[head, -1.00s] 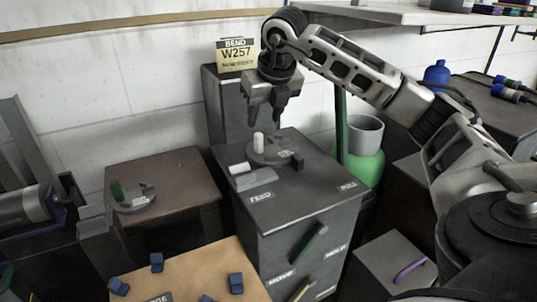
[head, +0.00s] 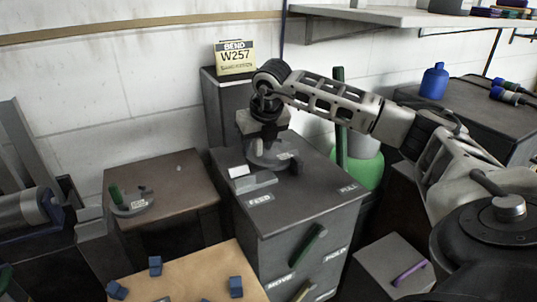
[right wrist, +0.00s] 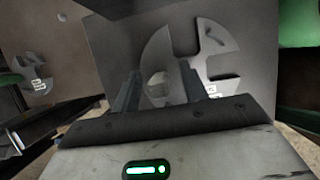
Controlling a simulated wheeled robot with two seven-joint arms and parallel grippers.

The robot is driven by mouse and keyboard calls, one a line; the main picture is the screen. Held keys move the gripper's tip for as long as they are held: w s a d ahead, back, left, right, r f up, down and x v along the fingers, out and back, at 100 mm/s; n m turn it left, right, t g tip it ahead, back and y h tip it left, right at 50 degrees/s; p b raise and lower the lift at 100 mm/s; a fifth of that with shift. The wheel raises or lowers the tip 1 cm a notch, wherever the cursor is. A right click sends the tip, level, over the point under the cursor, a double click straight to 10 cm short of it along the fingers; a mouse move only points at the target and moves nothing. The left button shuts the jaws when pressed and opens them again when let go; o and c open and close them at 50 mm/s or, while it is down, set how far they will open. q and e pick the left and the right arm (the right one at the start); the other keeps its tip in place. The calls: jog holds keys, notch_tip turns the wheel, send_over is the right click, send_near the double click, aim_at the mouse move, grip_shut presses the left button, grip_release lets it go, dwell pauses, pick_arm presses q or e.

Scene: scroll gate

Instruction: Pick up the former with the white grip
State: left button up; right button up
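The former with the white grip is a grey, notched round plate (head: 270,155) on top of the dark cabinet. In the right wrist view its plate (right wrist: 213,58) lies beyond my fingers. Its white grip (right wrist: 158,85) stands between the two fingers, with a gap visible on either side. My right gripper (head: 262,140) is lowered over the former and hides the white grip in the head view. In the right wrist view the right gripper (right wrist: 160,92) is open around the grip. My left gripper is not in view.
Another former with a green grip (head: 131,202) lies on the brown table (head: 175,178) at left. A white block (head: 238,171) and grey bar (head: 257,181) sit beside the near former. Blue blocks lie on the front board.

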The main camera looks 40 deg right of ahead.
grip_shut()
dwell(1.2)
jog(key=shift+r, duration=0.2)
